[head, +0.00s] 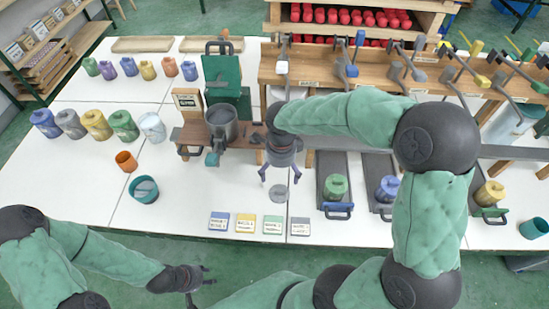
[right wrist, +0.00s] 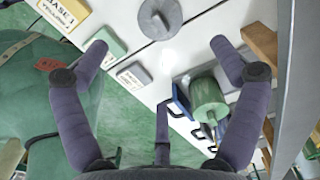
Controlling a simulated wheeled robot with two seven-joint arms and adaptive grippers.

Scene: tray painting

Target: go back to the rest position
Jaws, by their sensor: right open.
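My right gripper (head: 280,172) hangs over the white table, just behind a small grey disc (head: 278,191). Its fingers are spread and empty; the right wrist view shows them wide apart (right wrist: 162,60), with the grey disc (right wrist: 160,18) beyond them and nothing between the tips. My left gripper (head: 202,283) is low at the front, over the green floor before the table edge. Its small fingers look spread, with nothing seen in them.
A wooden stand with a grey pot (head: 221,124) is left of my right gripper. Label cards (head: 245,223) lie at the front edge. A green canister (head: 335,187) and a blue one (head: 387,189) stand in lanes to the right. Several paint jugs (head: 96,124) stand left.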

